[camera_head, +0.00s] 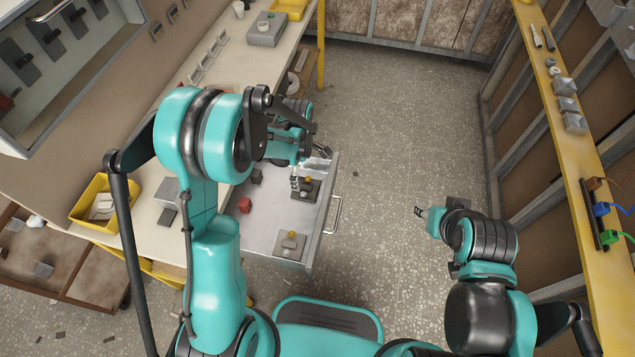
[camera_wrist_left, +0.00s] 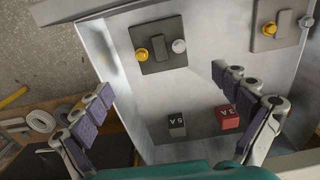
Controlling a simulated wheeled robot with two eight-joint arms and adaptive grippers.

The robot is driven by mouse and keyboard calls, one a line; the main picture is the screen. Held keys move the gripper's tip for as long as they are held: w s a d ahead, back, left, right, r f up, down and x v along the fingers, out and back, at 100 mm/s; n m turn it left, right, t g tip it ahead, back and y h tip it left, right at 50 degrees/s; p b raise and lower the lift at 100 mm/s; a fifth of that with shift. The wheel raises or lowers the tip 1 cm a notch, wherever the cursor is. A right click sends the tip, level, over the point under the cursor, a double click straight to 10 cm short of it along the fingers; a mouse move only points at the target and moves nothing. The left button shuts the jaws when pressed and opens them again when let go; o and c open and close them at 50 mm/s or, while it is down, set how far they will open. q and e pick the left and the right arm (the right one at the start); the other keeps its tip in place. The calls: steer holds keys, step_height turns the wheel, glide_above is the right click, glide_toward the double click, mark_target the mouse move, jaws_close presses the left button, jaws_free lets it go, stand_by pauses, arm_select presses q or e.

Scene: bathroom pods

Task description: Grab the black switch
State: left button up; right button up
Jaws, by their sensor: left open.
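The black switch (camera_head: 257,177) is a small black block in an open grey drawer (camera_head: 265,228). In the left wrist view the black switch (camera_wrist_left: 177,126) shows a white "5A" mark and lies between the lines of my fingers, apart from both. My left gripper (camera_head: 309,168) is open and empty over the far part of the drawer; its spread fingers also show in the left wrist view (camera_wrist_left: 162,85). My right gripper (camera_head: 436,214) hangs over the floor to the right of the drawer; its jaw opening is unclear.
A red block (camera_head: 245,205) marked "3A" lies beside the black switch. Two dark switch plates (camera_head: 306,188) (camera_head: 290,245) with knobs lie in the drawer. A yellow bin (camera_head: 93,201) stands on the counter at left.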

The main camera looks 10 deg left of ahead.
mark_target(306, 188)
arm_select(q)
step_height(306, 188, down, 3)
steer(key=shift+d+r+b, duration=0.1)
steer(key=shift+d+b, duration=0.05)
steer(key=shift+b, duration=0.4)
steer(key=f, duration=0.1)
steer(key=f+b, duration=0.1)
steer(key=f, duration=0.1)
steer(key=d+f+b, duration=0.1)
steer(key=f, duration=0.1)
steer(key=shift+s, duration=0.15)
steer(key=shift+a, duration=0.1)
steer(key=shift+c, duration=1.2)
steer(key=c, duration=1.1)
